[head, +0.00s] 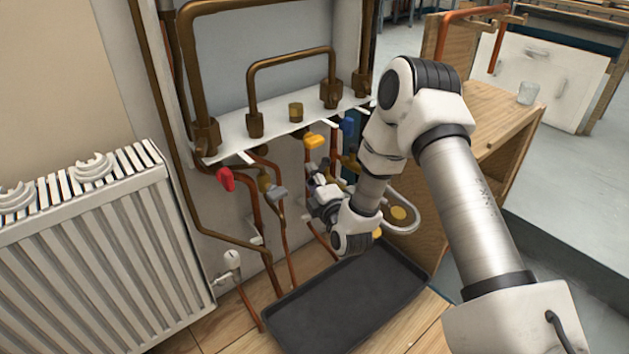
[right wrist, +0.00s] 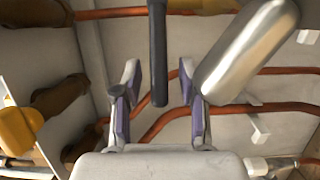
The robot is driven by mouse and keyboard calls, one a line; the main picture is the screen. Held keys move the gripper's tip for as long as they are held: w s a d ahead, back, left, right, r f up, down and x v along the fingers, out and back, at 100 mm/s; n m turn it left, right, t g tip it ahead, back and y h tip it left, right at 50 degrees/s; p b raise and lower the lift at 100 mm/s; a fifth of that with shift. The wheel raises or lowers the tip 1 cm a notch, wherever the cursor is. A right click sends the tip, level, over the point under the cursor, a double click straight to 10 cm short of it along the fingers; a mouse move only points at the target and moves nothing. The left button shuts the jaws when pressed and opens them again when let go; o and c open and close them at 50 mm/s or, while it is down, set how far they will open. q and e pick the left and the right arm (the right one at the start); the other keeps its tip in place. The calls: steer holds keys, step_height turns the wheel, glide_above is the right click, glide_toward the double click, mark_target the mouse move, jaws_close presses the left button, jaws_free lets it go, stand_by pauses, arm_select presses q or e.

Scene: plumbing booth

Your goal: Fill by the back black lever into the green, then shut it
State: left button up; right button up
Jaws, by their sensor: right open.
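My right gripper (right wrist: 158,88) is open, its two purple-padded fingers apart. A black lever (right wrist: 157,45) comes down from the top of the right wrist view and ends between the fingers in the picture. A gap shows on both sides of it; I cannot tell its depth relative to the pads. In the head view my right gripper (head: 318,193) is at the pipework under the white shelf, and my arm hides the black lever there. No green mark or dial face can be made out. My left gripper is not in view.
A silver cylinder (right wrist: 243,52) lies close to the right finger. A black tray (head: 345,300) lies below. A white radiator (head: 95,255) stands at left.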

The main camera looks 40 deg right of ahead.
steer(key=v, duration=1.2)
